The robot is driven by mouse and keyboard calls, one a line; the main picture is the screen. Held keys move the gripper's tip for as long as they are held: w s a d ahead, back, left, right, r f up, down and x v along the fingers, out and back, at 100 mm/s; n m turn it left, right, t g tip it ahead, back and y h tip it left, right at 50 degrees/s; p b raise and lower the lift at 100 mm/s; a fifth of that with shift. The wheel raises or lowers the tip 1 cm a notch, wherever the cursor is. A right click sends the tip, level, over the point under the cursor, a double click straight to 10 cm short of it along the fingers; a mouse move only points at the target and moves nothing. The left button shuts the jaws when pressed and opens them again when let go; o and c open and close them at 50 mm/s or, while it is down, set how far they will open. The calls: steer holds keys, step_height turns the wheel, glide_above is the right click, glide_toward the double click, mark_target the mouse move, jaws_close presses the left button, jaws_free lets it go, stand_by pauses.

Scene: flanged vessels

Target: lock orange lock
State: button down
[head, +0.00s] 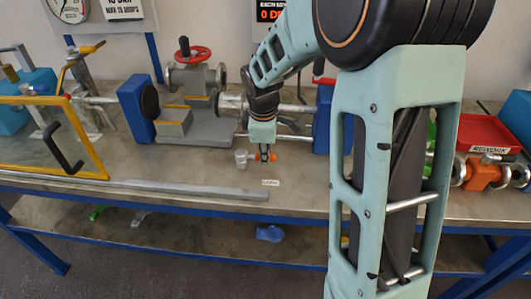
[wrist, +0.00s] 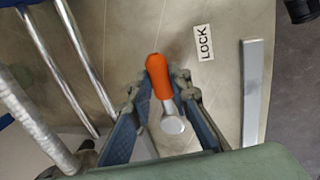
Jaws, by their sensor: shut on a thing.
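The orange lock shows in the wrist view as an orange handle (wrist: 159,75) on a silver rod with a round metal end. In the head view only a small orange part (head: 272,157) shows beside the fingers. My gripper (head: 264,155) points down low over the bench, in front of the flanged vessel. In the wrist view my gripper (wrist: 157,92) has a finger on each side of the handle and is shut on it. A label reading LOCK (wrist: 203,42) lies to the right of the handle; it also shows in the head view (head: 270,182).
A small grey block (head: 242,158) stands just left of my gripper. A vessel with a red handwheel (head: 193,53) stands behind, between blue supports. A long grey bar (head: 150,188) lies along the front edge. A red REWORK tray (head: 487,132) is at the right.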

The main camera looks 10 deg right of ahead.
steer(key=shift+s+a, duration=0.1)
steer(key=m, duration=0.1)
steer(key=s+a+m+b, duration=0.1)
steer(key=m, duration=0.1)
steer(key=s+m+h+b, duration=0.1)
steer(key=shift+a+g, duration=0.25)
steer(key=shift+g, duration=0.05)
steer(key=m, duration=0.1)
steer(key=s+a+m, duration=0.1)
steer(key=m, duration=0.1)
steer(key=a+m+b, duration=0.1)
steer(key=m, duration=0.1)
steer(key=shift+s+a+g+h, duration=0.15)
steer(key=shift+s+g+h, duration=0.15)
steer(key=shift+g, duration=0.1)
steer(key=a+m, duration=0.1)
steer(key=m, duration=0.2)
steer(key=shift+s+a+g+p, duration=0.25)
steer(key=shift+a+g+p, duration=0.05)
steer(key=shift+a+g, duration=0.1)
steer(key=shift+a+m, duration=0.55)
steer(key=shift+m, duration=0.45)
steer(key=shift+g, duration=0.3)
steer(key=c, duration=1.8)
jaws_free()
steer(key=shift+o, duration=0.2)
steer(key=shift+a+r, duration=0.1)
steer(key=shift+r, duration=0.05)
